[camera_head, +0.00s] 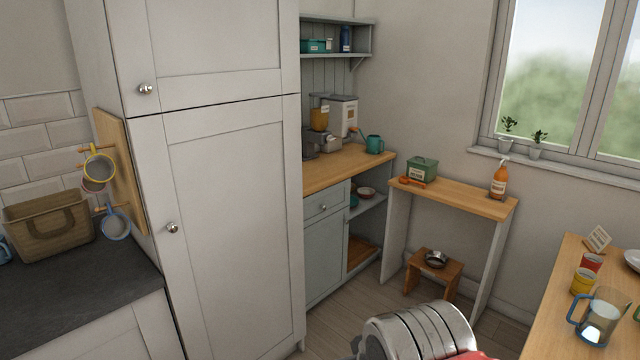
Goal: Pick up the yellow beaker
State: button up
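A small yellow beaker (583,281) stands upright on the wooden table at the right, between a red beaker (592,262) and a clear jug with a blue handle (599,320). Another vessel, a mug with a yellow rim (99,167), hangs from a peg on the wooden board at the left, its mouth facing outward. My gripper is not in view. A ribbed metal rounded part with some red shows at the bottom edge; it looks like part of my arm, but its end is not visible.
The slate worktop (62,311) at the left holds a woven basket (48,226). A blue-rimmed mug (115,224) hangs on the board (121,165). A tall cabinet (235,215) stands beside it. A narrow wooden table (455,194) holds a green box and an orange bottle; a stool (450,272) stands beneath.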

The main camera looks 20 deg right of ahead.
aim_at(583, 281)
jog(key=z, duration=0.3)
jog(key=i, duration=0.75)
jog(key=z, duration=0.55)
jog(key=i, duration=1.45)
jog(key=z, duration=0.25)
